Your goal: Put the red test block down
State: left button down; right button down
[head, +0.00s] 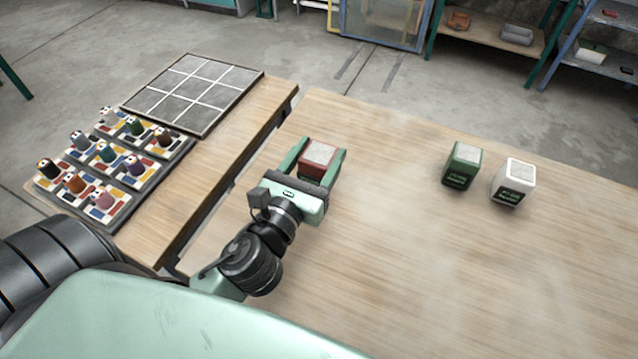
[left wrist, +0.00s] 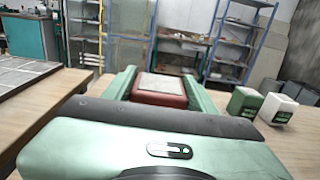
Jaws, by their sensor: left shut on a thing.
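The red test block (head: 317,158) has a pale grey top and red sides. My left gripper (head: 319,162) is shut on it, with one green finger along each side. The block is over the left part of the right-hand table (head: 400,270), and I cannot tell whether its underside touches the wood. In the left wrist view the red block (left wrist: 160,90) sits between the two fingers, its lower part hidden by the gripper body. My right gripper is not in view.
A green block (head: 462,165) and a white block (head: 513,183) stand on the table's right. The left table holds a gridded tray (head: 193,92) and a rack of several spools (head: 105,165). A gap separates the tables. The wood between the red and green blocks is clear.

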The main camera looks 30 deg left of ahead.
aim_at(319, 177)
pick_arm(q)
notch_tip(319, 177, down, 2)
jog(key=shift+f+b, duration=0.2)
jog(key=shift+b, duration=0.15)
notch_tip(319, 177, down, 3)
jog(key=shift+f+b, duration=0.2)
jog(key=shift+b, duration=0.6)
jog(key=shift+f, duration=0.1)
jog(key=shift+f, duration=0.1)
jog(key=shift+c, duration=2.4)
grip_release()
jog(key=shift+f, duration=0.1)
